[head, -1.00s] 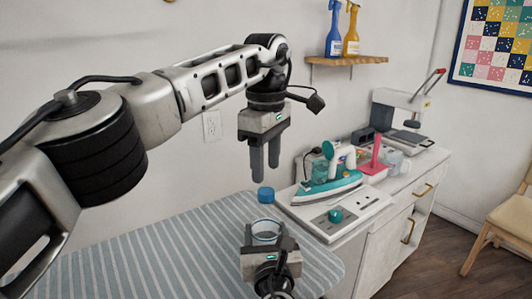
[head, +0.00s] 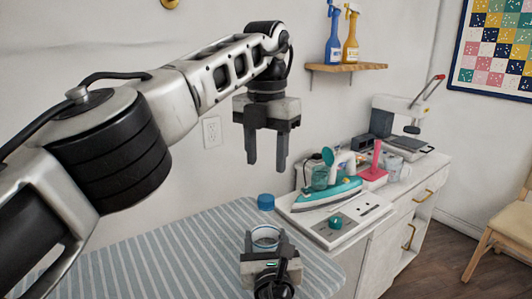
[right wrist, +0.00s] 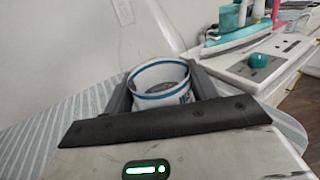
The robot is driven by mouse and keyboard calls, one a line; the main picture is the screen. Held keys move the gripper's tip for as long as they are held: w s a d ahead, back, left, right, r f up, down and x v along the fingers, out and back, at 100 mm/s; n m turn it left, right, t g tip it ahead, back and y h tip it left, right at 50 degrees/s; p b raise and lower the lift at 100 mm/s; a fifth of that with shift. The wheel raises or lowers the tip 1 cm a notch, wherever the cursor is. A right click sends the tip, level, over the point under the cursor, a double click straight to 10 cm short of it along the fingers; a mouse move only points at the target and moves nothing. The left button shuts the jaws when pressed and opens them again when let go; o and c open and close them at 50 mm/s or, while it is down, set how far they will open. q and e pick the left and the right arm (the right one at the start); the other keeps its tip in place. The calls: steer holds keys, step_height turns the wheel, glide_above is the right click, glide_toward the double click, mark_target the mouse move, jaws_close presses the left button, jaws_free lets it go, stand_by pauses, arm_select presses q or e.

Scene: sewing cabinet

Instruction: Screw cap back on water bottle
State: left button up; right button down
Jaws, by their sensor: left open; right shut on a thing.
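The blue cap (head: 266,201) appears on the far edge of the striped ironing board, just beyond the bottle. My left gripper (head: 266,168) is open and empty, fingers pointing down, apparently above the cap. I cannot tell the exact height gap.
The striped ironing board (head: 190,258) is otherwise clear to the left. A teal iron (head: 328,193) stands on a white station (head: 335,222) to the right, close to the cap. A cabinet (head: 390,250) carries a sewing machine (head: 400,118). A shelf (head: 347,68) holds spray bottles.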

mark_target(266, 198)
arm_select(q)
steer(key=shift+f, duration=0.1)
steer(key=shift+f, duration=3.95)
steer(key=c, duration=1)
steer(key=o, duration=1.1)
steer(key=shift+o, duration=0.2)
